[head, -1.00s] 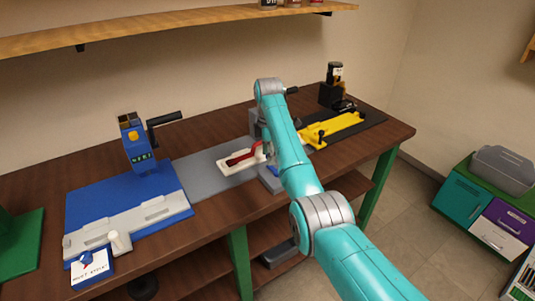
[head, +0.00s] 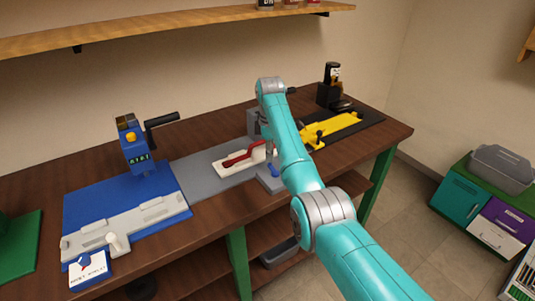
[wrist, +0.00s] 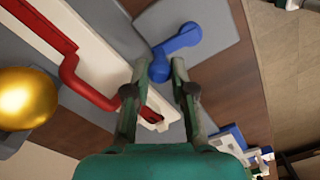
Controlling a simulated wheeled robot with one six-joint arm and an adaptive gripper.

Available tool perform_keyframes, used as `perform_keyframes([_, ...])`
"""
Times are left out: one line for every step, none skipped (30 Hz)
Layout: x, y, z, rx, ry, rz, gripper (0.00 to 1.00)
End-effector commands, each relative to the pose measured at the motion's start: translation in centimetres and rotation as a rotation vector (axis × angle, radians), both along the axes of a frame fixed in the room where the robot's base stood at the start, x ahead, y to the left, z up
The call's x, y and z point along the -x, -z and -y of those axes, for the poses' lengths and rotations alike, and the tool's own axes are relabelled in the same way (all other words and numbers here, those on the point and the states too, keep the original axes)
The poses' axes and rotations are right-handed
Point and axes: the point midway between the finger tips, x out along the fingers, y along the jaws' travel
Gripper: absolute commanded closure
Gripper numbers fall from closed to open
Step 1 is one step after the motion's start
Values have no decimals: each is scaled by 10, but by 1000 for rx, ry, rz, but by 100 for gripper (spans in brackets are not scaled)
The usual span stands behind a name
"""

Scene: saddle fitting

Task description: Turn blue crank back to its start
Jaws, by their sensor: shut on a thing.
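The blue crank (wrist: 178,42) lies on a grey plate (wrist: 208,22) in the wrist view, with its round hub at the upper right and its handle end toward me. My gripper (wrist: 160,68) has its two fingers on either side of that handle end and is shut on it. In the head view a small part of the blue crank (head: 273,170) shows beside my arm, on a grey block at the bench's front. My fingertips are mostly hidden there by the arm.
A white fixture with a red lever (head: 242,155) stands just left of the crank. A blue press (head: 137,150) with a black handle is further left, and a yellow clamp (head: 330,130) is to the right. A gold ball (wrist: 26,98) is close at left in the wrist view.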

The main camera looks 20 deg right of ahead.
Motion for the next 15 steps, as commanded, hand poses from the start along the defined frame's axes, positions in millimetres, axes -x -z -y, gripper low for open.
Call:
perform_keyframes([0,0,3,0,45,0,100])
perform_keyframes([-1,0,4,0,73,0,100])
perform_keyframes([-1,0,5,0,112,0,100])
perform_keyframes([-1,0,7,0,140,0,100])
perform_keyframes([-1,0,8,0,169,0,100])
perform_keyframes([-1,0,10,1,207,0,100])
perform_keyframes([-1,0,11,0,236,0,100])
perform_keyframes([-1,0,12,0,264,0,100])
perform_keyframes([-1,0,14,0,303,0,100])
perform_keyframes([-1,0,15,0,331,0,100])
perform_keyframes([-1,0,17,0,360,0,100])
perform_keyframes([0,0,18,0,398,0,100])
perform_keyframes([0,0,20,0,426,0,100])
perform_keyframes([0,0,21,0,455,0,100])
perform_keyframes([0,0,22,1,493,0,100])
